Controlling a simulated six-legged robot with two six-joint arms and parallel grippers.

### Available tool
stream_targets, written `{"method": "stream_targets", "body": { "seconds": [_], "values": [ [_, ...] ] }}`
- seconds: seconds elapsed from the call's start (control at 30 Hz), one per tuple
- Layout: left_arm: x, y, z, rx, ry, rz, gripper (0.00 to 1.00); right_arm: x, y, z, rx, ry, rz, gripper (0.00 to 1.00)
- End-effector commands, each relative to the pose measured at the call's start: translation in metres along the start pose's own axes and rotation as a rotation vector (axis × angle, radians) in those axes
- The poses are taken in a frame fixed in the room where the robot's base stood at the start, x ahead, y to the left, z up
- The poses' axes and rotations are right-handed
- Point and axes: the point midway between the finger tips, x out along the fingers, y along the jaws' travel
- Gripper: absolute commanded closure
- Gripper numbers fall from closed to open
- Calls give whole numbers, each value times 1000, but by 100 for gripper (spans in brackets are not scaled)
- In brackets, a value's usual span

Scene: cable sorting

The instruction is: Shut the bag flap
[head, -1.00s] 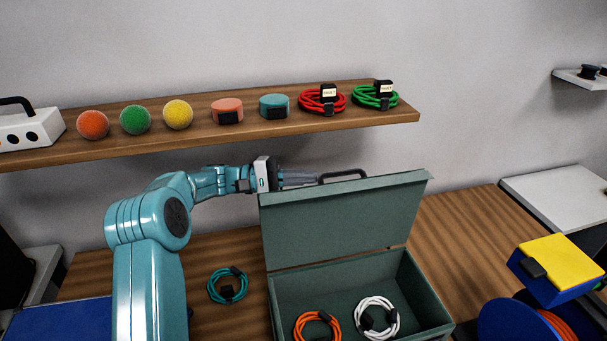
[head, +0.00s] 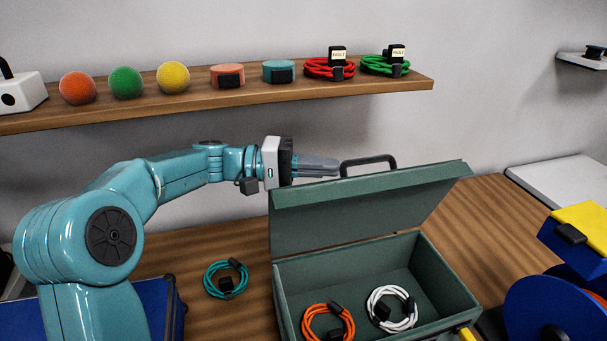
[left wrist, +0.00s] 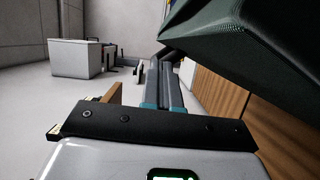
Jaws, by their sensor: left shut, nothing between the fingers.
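The dark green bag (head: 284,285) stands open on the wooden bench. Its flap (head: 365,215) is raised at the back and leans forward over the bag, with a black handle (head: 368,162) behind its top edge. An orange cable (head: 327,322) and a white cable (head: 391,309) lie coiled inside. My left gripper (head: 338,167) is shut and empty, just behind the flap's top edge by the handle; I cannot tell if it touches. In the left wrist view the shut fingers (left wrist: 163,85) point away beside the dark green flap (left wrist: 250,45). My right gripper is not in view.
A teal cable (head: 226,279) lies on the bench left of the bag. A shelf (head: 215,104) with balls, tape-like discs and tagged red and green cables runs above. A blue and yellow block (head: 580,238) and a blue spool (head: 545,305) are at right.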

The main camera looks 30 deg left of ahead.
Motion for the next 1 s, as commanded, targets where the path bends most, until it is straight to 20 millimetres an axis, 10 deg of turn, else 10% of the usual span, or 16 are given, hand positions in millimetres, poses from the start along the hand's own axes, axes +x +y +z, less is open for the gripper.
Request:
{"method": "stream_targets", "body": {
  "seconds": [0.4, 1.0],
  "values": [
    [37, -36, 87, 381, -2, -127, 100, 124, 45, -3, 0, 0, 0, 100],
    [67, -114, 175, 890, -3, -307, 100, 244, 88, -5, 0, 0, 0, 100]
  ]
}}
